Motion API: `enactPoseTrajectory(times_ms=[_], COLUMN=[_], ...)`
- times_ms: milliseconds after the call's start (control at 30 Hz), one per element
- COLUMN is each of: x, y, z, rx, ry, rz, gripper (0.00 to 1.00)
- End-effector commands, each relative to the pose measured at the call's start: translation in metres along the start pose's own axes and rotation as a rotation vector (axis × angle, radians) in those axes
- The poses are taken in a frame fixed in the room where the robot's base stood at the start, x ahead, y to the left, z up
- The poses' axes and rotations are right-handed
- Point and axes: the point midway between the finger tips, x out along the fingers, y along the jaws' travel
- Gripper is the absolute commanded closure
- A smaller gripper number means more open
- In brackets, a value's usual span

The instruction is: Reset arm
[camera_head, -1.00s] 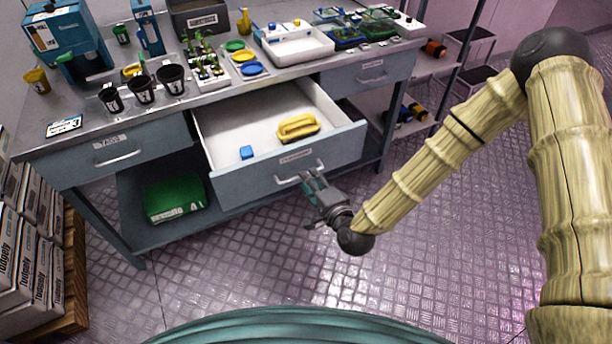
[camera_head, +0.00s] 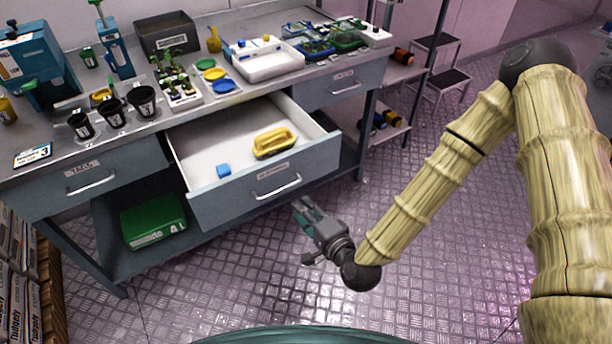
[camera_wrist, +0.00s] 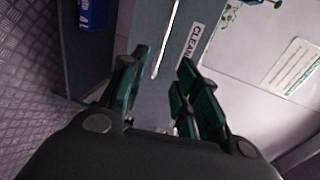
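My gripper (camera_head: 305,213) hangs over the floor just in front of the open middle drawer (camera_head: 235,204). Its teal-lined fingers also show in the wrist view (camera_wrist: 160,82), spread apart with nothing between them. The drawer's handle (camera_head: 277,187) is a little beyond the fingertips and appears clear of them. The handle also shows as a pale bar in the wrist view (camera_wrist: 167,40), beside the drawer label (camera_wrist: 193,42).
The workbench top (camera_head: 140,135) carries black cups, plants, coloured dishes and a white tray (camera_head: 264,64). A green box (camera_head: 153,220) sits on the lower shelf. Stacked boxes (camera_head: 18,285) stand at the lower left. A step stool (camera_head: 440,75) stands behind.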

Motion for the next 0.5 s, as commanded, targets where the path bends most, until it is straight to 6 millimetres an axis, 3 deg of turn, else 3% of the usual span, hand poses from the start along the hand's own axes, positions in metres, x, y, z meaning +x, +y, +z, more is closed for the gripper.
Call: enactPoseTrajectory(times_ms=[167, 267, 367, 500], x=[0.0, -0.005, -0.018, -0.054], y=[0.001, 0.015, 0.047, 0.114], z=[0.0, 0.002, 0.005, 0.006], rx=[-0.003, -0.032, -0.108, -0.271], ry=[-0.001, -0.011, -0.037, -0.11], rz=[0.004, 0.046, 0.148, 0.369], gripper=[0.69, 0.69, 0.69, 0.69])
